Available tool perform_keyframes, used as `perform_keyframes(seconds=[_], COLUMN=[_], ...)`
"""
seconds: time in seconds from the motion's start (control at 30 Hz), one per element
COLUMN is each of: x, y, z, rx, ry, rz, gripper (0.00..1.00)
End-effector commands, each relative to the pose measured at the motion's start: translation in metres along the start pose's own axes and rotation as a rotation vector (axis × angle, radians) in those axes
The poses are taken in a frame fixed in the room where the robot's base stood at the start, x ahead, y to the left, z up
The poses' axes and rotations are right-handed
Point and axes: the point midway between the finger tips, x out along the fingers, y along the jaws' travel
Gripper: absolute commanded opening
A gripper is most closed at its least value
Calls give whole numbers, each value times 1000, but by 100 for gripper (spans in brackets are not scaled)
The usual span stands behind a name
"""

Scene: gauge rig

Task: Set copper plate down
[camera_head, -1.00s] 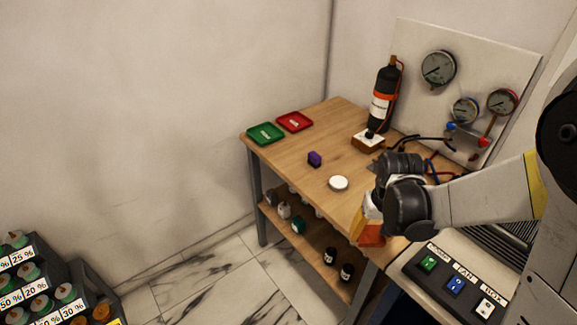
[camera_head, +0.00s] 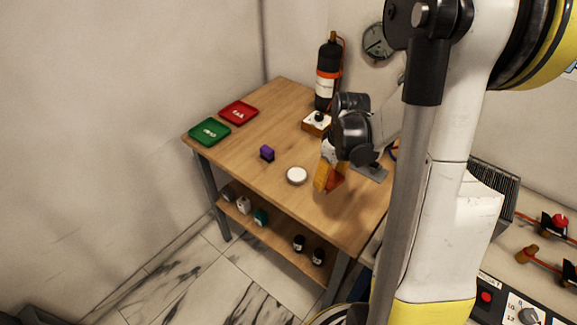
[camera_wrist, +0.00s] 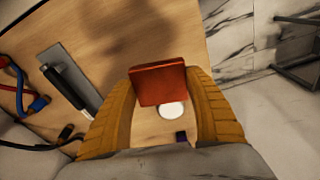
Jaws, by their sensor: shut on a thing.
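The copper plate (camera_wrist: 158,84) is a reddish-orange square held between the two yellow fingers of my gripper (camera_wrist: 162,92) in the wrist view. In the head view my gripper (camera_head: 329,178) is over the right part of the wooden table, with the copper plate (camera_head: 335,181) partly hidden by the fingers. My gripper is shut on the plate. The wooden table (camera_head: 230,165) lies below it. I cannot tell whether the plate touches the tabletop.
A white round disc (camera_head: 297,175) lies just left of my gripper, with a purple block (camera_head: 267,153) beyond. Green (camera_head: 209,132) and red (camera_head: 239,112) trays sit at the far left. A black bottle (camera_head: 328,75) stands behind. The table's front left is clear.

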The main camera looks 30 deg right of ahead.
Motion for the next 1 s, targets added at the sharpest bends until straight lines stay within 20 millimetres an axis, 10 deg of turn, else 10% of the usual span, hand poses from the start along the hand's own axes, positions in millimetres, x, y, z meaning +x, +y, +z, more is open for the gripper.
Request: perform_keyframes(seconds=[0.2, 0.5, 1.0], x=[-26, -38, 31], y=[72, 108, 57], z=[72, 127, 53], rx=[-87, -174, -187], ry=[9, 24, 24], rz=[-13, -18, -19], gripper=[20, 20, 20])
